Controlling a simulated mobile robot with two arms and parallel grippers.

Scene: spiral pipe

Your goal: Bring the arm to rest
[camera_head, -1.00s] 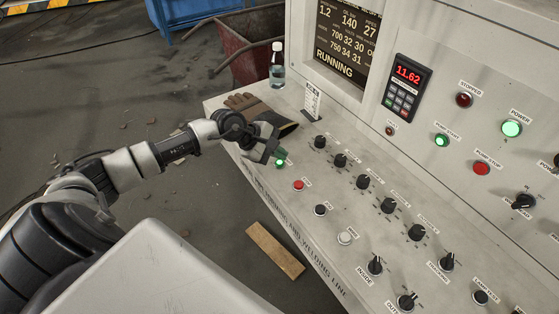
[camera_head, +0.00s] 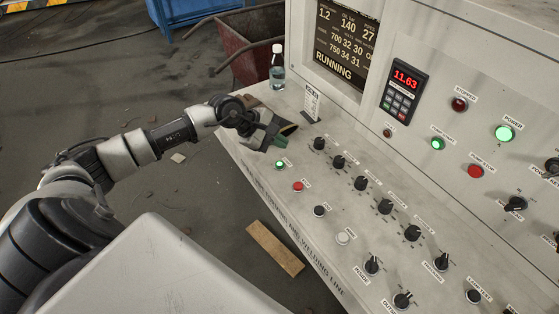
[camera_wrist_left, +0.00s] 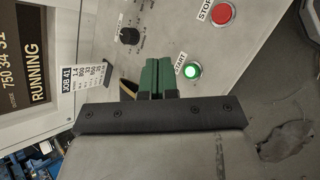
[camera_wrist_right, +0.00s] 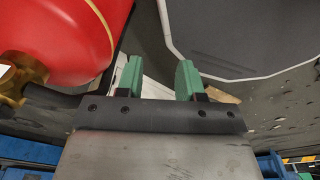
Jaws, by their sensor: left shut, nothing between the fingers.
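My left arm reaches in from the left over the near left end of the control desk (camera_head: 330,230). My left gripper (camera_head: 281,142) is shut and empty, above the desk just behind the lit green START button (camera_head: 280,164). In the left wrist view its green fingers (camera_wrist_left: 157,72) are pressed together, and the START button (camera_wrist_left: 194,69) is lit beside them, apart from the tips. My right gripper (camera_wrist_right: 160,80) shows only in its own wrist view. Its two green fingers stand apart with nothing between them.
A red STOP button (camera_head: 298,187) and several black knobs (camera_head: 361,183) lie nearby. A bottle (camera_head: 277,68), a job card (camera_head: 311,101) and partly hidden gloves (camera_head: 287,127) are on the desk. A red tank (camera_wrist_right: 60,40) is close to my right gripper. A plank (camera_head: 275,248) lies on the floor.

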